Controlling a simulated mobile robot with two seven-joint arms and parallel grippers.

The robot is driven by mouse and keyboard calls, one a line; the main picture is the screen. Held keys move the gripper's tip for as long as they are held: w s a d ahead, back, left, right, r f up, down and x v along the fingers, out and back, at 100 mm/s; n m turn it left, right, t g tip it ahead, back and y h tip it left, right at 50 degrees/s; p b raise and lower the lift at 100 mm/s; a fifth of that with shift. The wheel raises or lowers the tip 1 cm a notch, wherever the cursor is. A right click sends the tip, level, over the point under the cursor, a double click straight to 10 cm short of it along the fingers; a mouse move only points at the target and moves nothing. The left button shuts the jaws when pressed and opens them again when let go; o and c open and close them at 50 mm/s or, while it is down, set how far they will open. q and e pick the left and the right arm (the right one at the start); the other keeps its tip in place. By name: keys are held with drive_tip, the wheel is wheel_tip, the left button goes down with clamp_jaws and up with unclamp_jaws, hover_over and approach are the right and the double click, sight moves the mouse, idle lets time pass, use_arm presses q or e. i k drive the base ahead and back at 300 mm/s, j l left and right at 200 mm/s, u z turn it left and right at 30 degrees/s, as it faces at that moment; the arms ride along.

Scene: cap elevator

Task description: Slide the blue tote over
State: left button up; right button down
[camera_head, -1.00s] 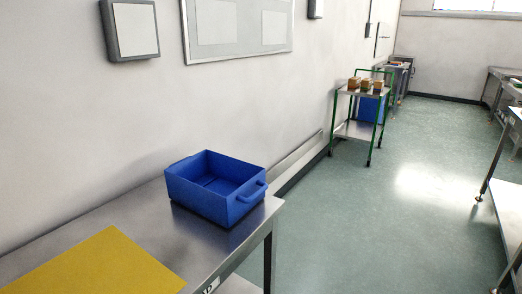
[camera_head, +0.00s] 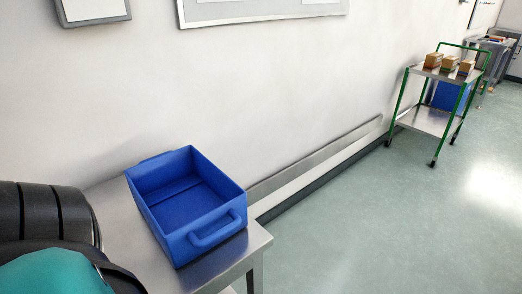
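The blue tote (camera_head: 216,246) sits upright on the right end of the steel table (camera_head: 150,262), near the table's corner. It is open-topped and looks empty, with a handle on its near right side. Part of my own arm, black with a teal cover, fills the lower left of the view and hides the left part of the table. It is apart from the tote. Neither gripper's fingers show.
A wall (camera_head: 270,90) runs behind the table. A green-framed cart (camera_head: 424,118) with several small boxes on top and a blue bin (camera_head: 449,96) by it stands at the upper right. The floor (camera_head: 370,225) right of the table is clear.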

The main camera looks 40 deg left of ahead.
sight(190, 207)
drive_tip(key=i, duration=1.4)
drive_tip(key=i+l+u, duration=0.1)
drive_tip(key=i+u, duration=0.15)
drive_tip(key=i, duration=0.3)
drive_tip(key=i+l+u, duration=0.25)
drive_tip(key=i, duration=0.25)
drive_tip(key=j+u, duration=0.1)
drive_tip(key=u, duration=2.9)
